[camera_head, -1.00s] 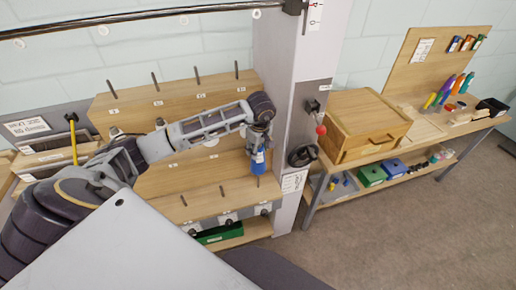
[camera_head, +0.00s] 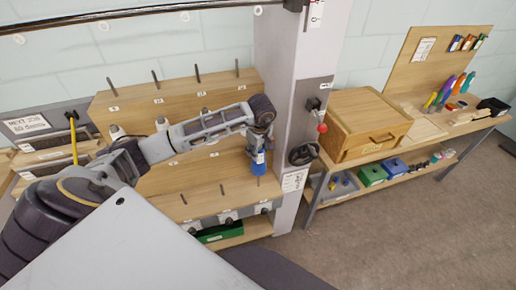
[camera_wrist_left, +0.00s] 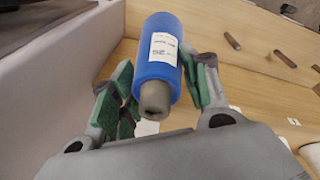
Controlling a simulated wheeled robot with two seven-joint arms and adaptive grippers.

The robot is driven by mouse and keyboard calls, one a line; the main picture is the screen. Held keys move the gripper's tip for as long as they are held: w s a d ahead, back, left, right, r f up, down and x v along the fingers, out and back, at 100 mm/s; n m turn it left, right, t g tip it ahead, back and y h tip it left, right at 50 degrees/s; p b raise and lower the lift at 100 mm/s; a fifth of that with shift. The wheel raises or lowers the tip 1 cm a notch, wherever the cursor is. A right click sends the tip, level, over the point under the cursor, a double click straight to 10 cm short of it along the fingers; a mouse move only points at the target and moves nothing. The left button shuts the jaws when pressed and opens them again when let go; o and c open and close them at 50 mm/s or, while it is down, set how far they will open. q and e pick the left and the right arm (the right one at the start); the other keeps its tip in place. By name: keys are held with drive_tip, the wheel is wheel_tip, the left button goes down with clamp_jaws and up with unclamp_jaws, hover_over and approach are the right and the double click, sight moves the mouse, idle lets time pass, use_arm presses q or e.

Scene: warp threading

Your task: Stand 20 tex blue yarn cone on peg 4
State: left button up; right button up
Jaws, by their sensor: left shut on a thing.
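The blue yarn cone (camera_head: 258,163) is upright at the right end of the lower peg shelf (camera_head: 210,205), beside the grey column. My left gripper (camera_head: 262,146) is above it and shut on its upper part. In the left wrist view the cone (camera_wrist_left: 160,52), with a white label and grey tube end, sits between the green-padded fingers (camera_wrist_left: 158,72). My right gripper is out of view.
The grey column (camera_head: 290,110) with a black handwheel (camera_head: 303,154) rises close right of the cone. Bare pegs (camera_head: 197,74) line the top shelf. A green bin (camera_head: 220,232) is below. A wooden chest (camera_head: 365,125) stands on the bench at right.

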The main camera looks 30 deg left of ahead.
use_arm(q)
drive_tip(key=shift+s+d+b+x, duration=0.2)
drive_tip(key=shift+b+x, duration=0.6)
drive_tip(key=shift+x, duration=0.35)
drive_tip(key=shift+s+d+b+x, duration=0.1)
drive_tip(key=shift+d+b+x, duration=0.05)
drive_tip(key=shift+b+x, duration=0.85)
drive_tip(key=shift+s+d+b+x, duration=0.2)
drive_tip(key=shift+b+x, duration=0.4)
drive_tip(key=shift+x, duration=0.7)
drive_tip(key=shift+f, duration=0.55)
drive_tip(key=shift+f+b, duration=0.4)
drive_tip(key=shift+b, duration=0.15)
drive_tip(key=shift+f+b, duration=0.4)
drive_tip(key=shift+f, duration=0.1)
drive_tip(key=shift+f+b, duration=0.3)
drive_tip(key=shift+f, duration=0.1)
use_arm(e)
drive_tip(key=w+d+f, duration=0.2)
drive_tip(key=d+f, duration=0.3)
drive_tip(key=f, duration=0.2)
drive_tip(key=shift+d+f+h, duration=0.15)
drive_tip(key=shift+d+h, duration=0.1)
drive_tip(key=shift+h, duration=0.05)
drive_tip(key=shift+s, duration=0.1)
